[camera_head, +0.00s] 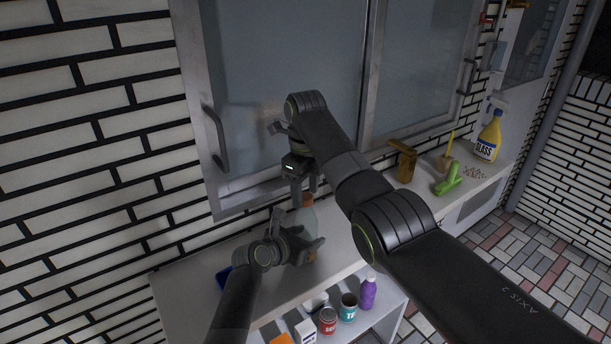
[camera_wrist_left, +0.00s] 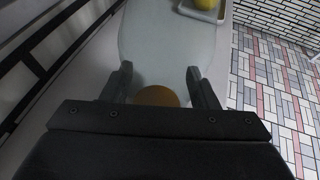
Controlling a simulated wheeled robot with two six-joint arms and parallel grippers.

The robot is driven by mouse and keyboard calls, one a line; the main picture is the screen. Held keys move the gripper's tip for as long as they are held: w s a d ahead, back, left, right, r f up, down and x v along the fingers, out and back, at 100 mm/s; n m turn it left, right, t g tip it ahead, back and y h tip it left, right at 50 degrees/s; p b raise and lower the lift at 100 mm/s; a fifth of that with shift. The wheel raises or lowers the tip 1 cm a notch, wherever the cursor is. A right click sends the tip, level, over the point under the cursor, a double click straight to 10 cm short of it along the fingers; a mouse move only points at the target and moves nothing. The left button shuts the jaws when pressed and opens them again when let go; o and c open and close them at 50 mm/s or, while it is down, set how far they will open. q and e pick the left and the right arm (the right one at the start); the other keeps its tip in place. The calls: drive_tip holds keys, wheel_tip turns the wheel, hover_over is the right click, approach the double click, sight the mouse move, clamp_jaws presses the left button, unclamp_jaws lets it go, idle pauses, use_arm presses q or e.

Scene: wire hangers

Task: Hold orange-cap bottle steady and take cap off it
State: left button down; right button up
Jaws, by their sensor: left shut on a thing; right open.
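The pale, translucent bottle (camera_head: 305,217) stands upright on the white counter. Its orange cap (camera_head: 307,200) shows at the top, partly covered by my right gripper. My left gripper (camera_head: 308,250) is shut on the bottle's body from the side, low down. In the left wrist view the bottle (camera_wrist_left: 165,45) fills the space between and beyond the left fingers (camera_wrist_left: 163,85). A round orange-brown patch shows between them; I cannot tell what part it is. My right gripper (camera_head: 304,188) points down over the cap with its fingers apart. Whether they touch the cap is unclear.
The white counter (camera_head: 350,250) runs along a brick wall and metal-framed window. Cans and a purple bottle (camera_head: 367,293) sit on the lower shelf.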

drive_tip(key=shift+f, duration=0.4)
drive_tip(key=shift+c, duration=0.4)
